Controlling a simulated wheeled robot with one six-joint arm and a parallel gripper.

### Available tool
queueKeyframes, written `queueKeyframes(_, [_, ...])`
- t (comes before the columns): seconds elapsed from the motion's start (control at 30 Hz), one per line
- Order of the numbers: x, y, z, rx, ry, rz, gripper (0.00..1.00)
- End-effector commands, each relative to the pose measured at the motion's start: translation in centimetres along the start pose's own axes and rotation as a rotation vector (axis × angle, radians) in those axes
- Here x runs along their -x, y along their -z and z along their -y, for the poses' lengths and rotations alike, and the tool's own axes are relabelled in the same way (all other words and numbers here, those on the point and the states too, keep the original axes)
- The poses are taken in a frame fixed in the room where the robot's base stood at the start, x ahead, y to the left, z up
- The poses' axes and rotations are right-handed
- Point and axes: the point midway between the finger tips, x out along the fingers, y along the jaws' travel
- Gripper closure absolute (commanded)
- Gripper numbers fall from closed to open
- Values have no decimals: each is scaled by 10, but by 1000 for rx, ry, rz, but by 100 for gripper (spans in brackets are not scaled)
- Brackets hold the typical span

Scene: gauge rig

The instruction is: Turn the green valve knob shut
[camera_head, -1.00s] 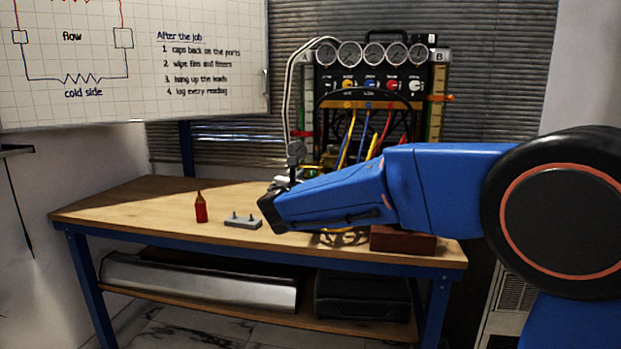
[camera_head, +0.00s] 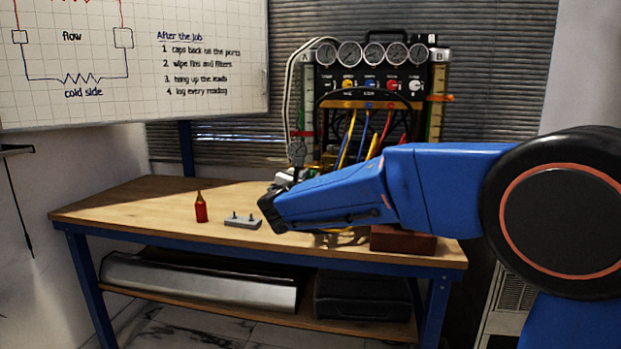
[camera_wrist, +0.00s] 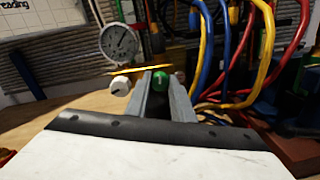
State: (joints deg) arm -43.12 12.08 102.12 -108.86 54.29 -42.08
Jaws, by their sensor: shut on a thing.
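The green valve knob (camera_wrist: 160,80) shows in the wrist view between the tips of my gripper (camera_wrist: 162,84). The gripper is shut on it, with one finger on each side. A pale line marks the knob's face. In the head view my blue arm and gripper hide the knob. A white knob (camera_wrist: 120,86) with a dark mark sits just left of my left finger in the wrist view. A round gauge (camera_wrist: 118,42) stands above the white knob.
Yellow, blue and red hoses (camera_wrist: 238,45) hang close to the right of my gripper. The gauge rig (camera_head: 372,85) stands at the back of the bench (camera_head: 130,205). A red bottle (camera_head: 201,209) and a grey plate with pegs (camera_head: 243,222) stand left of my arm.

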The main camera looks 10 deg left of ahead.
Motion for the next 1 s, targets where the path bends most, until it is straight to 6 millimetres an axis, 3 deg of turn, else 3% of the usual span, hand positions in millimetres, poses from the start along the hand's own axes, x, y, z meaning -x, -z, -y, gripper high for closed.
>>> queueKeyframes(1.0, [0,1,1,-947,1,0,100])
